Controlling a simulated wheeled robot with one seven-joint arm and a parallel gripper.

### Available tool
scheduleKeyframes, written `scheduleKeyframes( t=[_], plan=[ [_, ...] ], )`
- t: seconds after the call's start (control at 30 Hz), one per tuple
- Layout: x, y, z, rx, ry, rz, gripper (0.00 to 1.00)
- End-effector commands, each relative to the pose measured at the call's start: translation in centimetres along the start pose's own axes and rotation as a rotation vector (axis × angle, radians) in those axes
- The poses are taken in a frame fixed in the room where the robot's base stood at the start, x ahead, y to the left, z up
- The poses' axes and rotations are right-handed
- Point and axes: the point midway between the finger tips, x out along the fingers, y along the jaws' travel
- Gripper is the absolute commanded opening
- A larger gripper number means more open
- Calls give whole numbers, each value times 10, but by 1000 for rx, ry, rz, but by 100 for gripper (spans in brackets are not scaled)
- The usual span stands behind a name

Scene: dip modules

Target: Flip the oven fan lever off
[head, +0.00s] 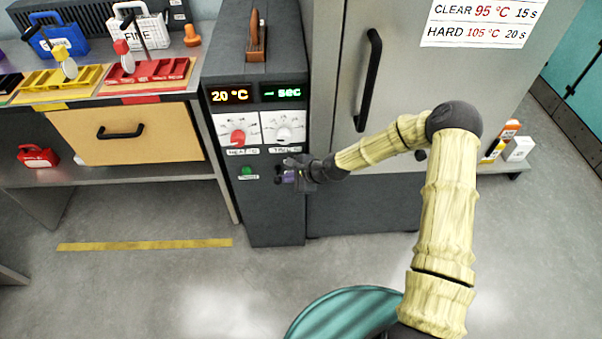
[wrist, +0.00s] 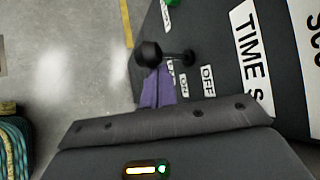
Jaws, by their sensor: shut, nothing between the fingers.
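The fan lever (wrist: 150,54) shows in the wrist view as a black ball on a dark stem standing out from the dark oven panel. An ON label (wrist: 184,85) and an OFF label (wrist: 208,80) are beside it. I cannot tell which of them the lever points to. My gripper (wrist: 158,88) is shut and empty; its purple fingers end right by the ball, and I cannot tell whether they touch it. In the head view my gripper (head: 288,176) is in front of the lower panel of the oven (head: 268,215) and largely hides the lever.
Above the gripper are a red heat knob (head: 238,137), a white time knob (head: 284,133) and a display (head: 230,96) reading 20 °C. A green button (head: 247,171) is to the left. A cabinet (head: 400,85) stands at the right, and a workbench (head: 110,172) at the left.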

Motion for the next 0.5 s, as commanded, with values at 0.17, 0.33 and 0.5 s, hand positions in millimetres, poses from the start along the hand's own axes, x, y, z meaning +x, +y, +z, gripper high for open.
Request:
scheduleKeyframes(
  t=[0.17,0.33,0.5],
  plan=[
    [2,1,5,-6,-5,4,0],
    [0,-1,6,-6,-5,3,0],
    [-6,-4,9,-4,-4,3,0]
  ],
)
